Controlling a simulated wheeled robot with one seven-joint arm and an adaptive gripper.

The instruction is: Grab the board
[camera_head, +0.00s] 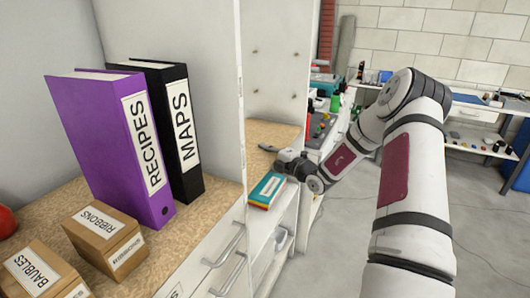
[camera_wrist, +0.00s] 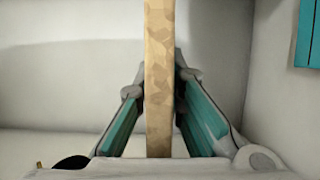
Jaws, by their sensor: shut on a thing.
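The board (camera_head: 276,133) is a tan chipboard panel in the tall white unit, right of the white divider in the head view. In the wrist view its narrow edge (camera_wrist: 158,115) runs upright through the middle. My gripper (camera_head: 271,150) is at the board's right-hand edge in the head view. In the wrist view my gripper (camera_wrist: 160,72) has one teal-padded finger on each side of the board, shut on it. The far part of the grip is hidden behind the board's edge.
Stacked teal and coloured books (camera_head: 266,190) lie close below my gripper in the head view. A purple binder (camera_head: 110,140), a black binder (camera_head: 180,130) and small cardboard boxes (camera_head: 104,240) stand left of the divider. Open grey floor (camera_head: 350,235) lies to the right.

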